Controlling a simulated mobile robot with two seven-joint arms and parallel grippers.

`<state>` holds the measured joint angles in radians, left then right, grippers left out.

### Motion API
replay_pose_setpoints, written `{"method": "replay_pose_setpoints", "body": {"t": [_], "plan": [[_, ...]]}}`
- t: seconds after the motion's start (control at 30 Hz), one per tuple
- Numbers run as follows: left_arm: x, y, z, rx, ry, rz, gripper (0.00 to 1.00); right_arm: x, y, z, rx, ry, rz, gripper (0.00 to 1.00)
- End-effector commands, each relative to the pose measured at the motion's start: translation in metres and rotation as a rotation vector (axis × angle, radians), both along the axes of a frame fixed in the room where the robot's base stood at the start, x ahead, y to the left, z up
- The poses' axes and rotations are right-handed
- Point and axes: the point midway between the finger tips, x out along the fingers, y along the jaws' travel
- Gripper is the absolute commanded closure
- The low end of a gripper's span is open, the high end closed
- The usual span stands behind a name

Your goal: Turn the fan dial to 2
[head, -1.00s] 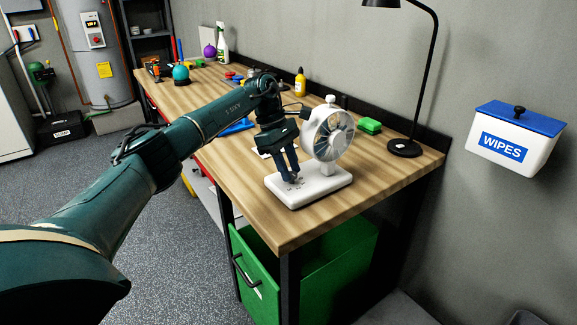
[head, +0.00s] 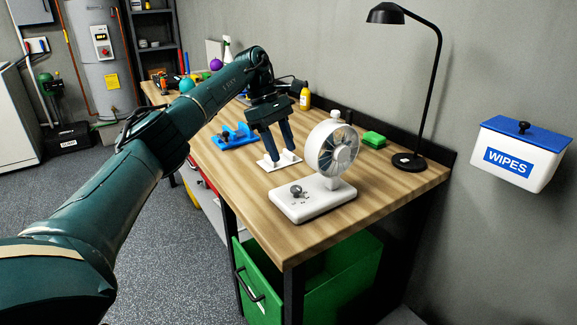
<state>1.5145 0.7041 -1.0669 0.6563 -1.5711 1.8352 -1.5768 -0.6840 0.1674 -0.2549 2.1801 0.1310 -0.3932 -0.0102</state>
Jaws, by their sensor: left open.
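A white desk fan (head: 334,150) stands on its white base (head: 318,203) near the front of the wooden workbench. A small grey dial (head: 297,190) sits on the left part of the base, in plain view. The marks beside it are too small to read. My left gripper (head: 282,158) is open and empty. It is up and behind the dial, left of the fan head, apart from both. Its fingers point down in front of a white plate-like piece (head: 268,163) on the bench. My right gripper is not in view.
A blue tool-like item (head: 236,138), a yellow bottle (head: 305,97) and a green block (head: 374,139) lie or stand around on the bench. A black lamp (head: 408,161) stands at the right. The front corner of the workbench (head: 300,243) is clear.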

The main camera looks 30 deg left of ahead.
Motion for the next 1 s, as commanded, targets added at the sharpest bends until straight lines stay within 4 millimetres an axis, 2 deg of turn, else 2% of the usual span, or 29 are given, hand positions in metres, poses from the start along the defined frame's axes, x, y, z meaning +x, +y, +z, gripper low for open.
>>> {"method": "replay_pose_setpoints", "body": {"t": [0.03, 0.1, 0.3, 1.0], "plan": [[0.000, 0.003, 0.011, -0.001, -0.002, 0.002, 0.52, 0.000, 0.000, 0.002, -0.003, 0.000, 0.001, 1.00], [0.000, 0.007, 0.022, -0.001, -0.001, 0.002, 0.52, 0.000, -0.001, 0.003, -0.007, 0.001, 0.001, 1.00], [0.000, 0.014, 0.035, 0.000, 0.000, 0.000, 0.52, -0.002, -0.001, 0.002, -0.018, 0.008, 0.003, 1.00], [0.000, 0.015, 0.036, 0.000, 0.001, 0.000, 0.52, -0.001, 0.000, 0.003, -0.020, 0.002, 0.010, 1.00]]}}
